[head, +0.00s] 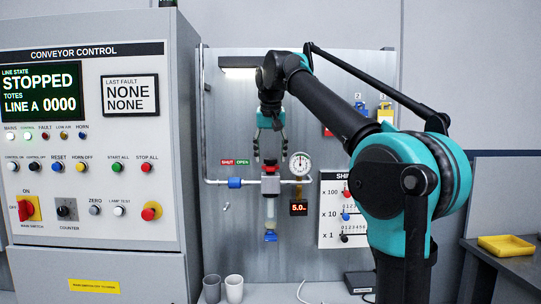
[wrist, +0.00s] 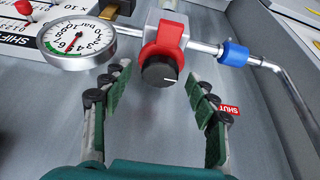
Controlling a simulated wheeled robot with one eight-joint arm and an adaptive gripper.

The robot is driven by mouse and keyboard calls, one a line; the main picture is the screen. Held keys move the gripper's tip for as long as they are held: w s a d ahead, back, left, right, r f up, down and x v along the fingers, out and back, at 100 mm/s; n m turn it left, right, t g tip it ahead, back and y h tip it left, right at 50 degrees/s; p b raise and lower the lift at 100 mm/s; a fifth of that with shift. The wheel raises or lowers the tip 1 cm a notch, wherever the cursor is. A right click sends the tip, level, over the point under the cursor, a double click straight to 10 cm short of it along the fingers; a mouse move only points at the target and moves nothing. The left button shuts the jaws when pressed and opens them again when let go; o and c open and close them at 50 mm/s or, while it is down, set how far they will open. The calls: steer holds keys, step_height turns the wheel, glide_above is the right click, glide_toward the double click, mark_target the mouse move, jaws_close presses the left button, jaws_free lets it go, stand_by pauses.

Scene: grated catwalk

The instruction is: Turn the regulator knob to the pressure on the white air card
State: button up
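The regulator (head: 270,185) is on the pipe of the grey back panel, with a red part at its top. In the wrist view its black round knob (wrist: 159,71) sits inside a red collar (wrist: 165,40). My gripper (head: 271,146) is above it in the head view. It is open, with green-padded fingers on either side of the knob and apart from it. The pressure gauge (head: 300,163) is right of the regulator; its dial also shows in the wrist view (wrist: 76,40). I cannot make out a white air card.
A white SHIFT board (head: 335,225) hangs right of the regulator, partly behind my arm. A blue pipe fitting (head: 235,183) and SHUT/OPEN labels (head: 235,162) are to its left. The conveyor control cabinet (head: 90,200) stands at left. Two cups (head: 234,288) stand below.

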steer(key=v, duration=1.2)
stand_by(0.5)
